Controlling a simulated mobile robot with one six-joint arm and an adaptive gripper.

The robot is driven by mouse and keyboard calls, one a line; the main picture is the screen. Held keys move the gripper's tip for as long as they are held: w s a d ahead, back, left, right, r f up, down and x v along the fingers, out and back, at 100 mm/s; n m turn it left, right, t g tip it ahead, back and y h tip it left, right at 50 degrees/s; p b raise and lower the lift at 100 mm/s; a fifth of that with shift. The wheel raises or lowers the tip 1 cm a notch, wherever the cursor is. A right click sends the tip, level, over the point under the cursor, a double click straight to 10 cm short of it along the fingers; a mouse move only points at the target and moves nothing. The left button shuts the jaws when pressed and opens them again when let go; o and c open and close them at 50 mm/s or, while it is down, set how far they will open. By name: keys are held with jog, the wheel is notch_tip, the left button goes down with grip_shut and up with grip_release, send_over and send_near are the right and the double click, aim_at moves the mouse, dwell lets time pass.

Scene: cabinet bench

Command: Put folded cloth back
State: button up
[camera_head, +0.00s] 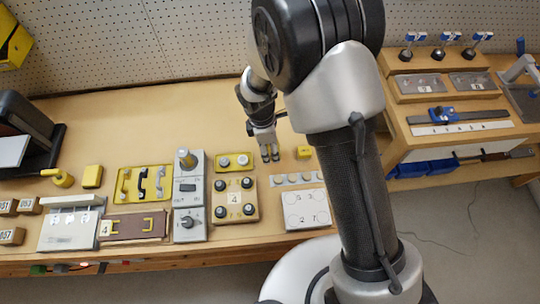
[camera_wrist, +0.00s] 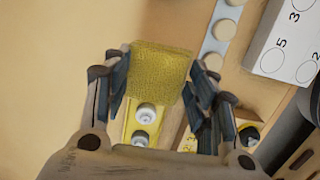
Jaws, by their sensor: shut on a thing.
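My gripper (camera_head: 268,155) points down above the bench, just right of the yellow plate with two white knobs. In the wrist view my gripper (camera_wrist: 160,82) is shut on a yellow, woven-looking square, which I take as the folded cloth (camera_wrist: 160,70). A fingertip sits on each side of it. The cloth hides the near end of the knob plate (camera_wrist: 131,128) beneath. In the head view I cannot make out the cloth between the fingers.
A small yellow block (camera_head: 304,152) lies right of my gripper. Below it are a strip of round buttons (camera_head: 298,179) and a white numbered panel (camera_head: 304,209). A four-knob board (camera_head: 234,199) stands to the left. Bench behind my gripper is clear.

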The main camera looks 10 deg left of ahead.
aim_at(270, 154)
jog(key=shift+f+b, duration=0.7)
jog(key=shift+f, duration=1.6)
jog(key=shift+f, duration=0.15)
jog(key=o, duration=1)
jog(key=shift+o, duration=0.2)
